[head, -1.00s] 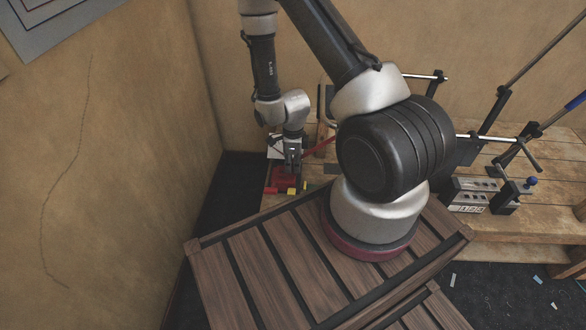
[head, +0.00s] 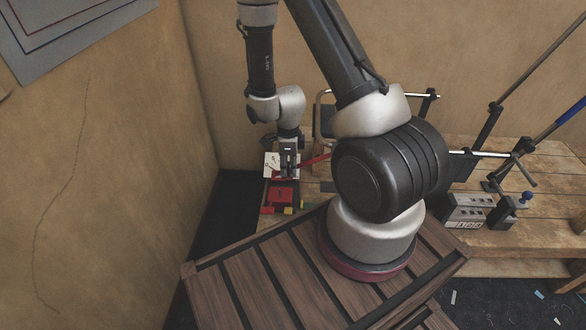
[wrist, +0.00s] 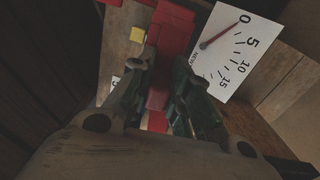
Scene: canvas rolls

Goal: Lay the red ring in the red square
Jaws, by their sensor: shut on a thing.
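My gripper (head: 288,174) hangs low over the far left end of the workbench, just beyond a red square patch (head: 281,194). In the wrist view my gripper (wrist: 164,62) has its two dark fingers close together with red between them. I take this red piece to be the red ring (wrist: 156,99); the fingers hide most of it and its ring shape cannot be made out. A larger red surface (wrist: 172,30) lies beyond the fingertips. I cannot tell whether it is the square or another red part.
A white dial card (wrist: 230,48) with a red needle lies beside the fingers. Yellow (head: 288,211) and red blocks (head: 267,210) sit by the square's near edge. A red bar (head: 315,159) is right of the gripper. Clamps and rods (head: 490,150) stand farther right.

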